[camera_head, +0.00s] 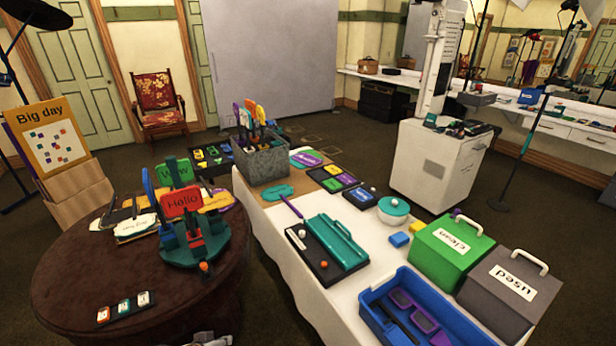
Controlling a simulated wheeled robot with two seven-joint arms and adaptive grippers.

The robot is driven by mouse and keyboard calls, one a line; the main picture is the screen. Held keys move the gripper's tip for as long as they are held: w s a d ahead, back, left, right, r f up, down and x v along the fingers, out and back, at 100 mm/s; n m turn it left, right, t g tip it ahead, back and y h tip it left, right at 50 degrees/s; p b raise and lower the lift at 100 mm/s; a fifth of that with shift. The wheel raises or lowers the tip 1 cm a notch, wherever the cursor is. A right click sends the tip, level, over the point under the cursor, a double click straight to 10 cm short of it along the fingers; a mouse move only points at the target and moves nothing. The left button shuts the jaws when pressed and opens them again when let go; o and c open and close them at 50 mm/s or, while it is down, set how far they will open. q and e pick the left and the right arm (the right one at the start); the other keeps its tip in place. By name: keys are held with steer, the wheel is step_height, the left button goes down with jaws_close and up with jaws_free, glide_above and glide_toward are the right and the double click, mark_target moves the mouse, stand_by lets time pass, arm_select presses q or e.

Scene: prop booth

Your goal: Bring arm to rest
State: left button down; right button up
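Neither of my grippers shows clearly in the head view. A small pale grey shape (210,339) is cut off by the bottom edge, and I cannot tell whether it is part of my arm. A long table (297,288) with a white cloth runs through the middle. On it are a grey bin (262,160) of colourful props, a teal case (337,242) on a black tray, and a teal-and-white round pot (393,210).
A dark round table (70,268) at left holds a rack with "Hello" (182,202) and "Wow" signs. A blue tray (455,320) with glasses, a green "clean" box (447,258) and a grey "used" box (512,295) crowd the right front. Open floor lies behind.

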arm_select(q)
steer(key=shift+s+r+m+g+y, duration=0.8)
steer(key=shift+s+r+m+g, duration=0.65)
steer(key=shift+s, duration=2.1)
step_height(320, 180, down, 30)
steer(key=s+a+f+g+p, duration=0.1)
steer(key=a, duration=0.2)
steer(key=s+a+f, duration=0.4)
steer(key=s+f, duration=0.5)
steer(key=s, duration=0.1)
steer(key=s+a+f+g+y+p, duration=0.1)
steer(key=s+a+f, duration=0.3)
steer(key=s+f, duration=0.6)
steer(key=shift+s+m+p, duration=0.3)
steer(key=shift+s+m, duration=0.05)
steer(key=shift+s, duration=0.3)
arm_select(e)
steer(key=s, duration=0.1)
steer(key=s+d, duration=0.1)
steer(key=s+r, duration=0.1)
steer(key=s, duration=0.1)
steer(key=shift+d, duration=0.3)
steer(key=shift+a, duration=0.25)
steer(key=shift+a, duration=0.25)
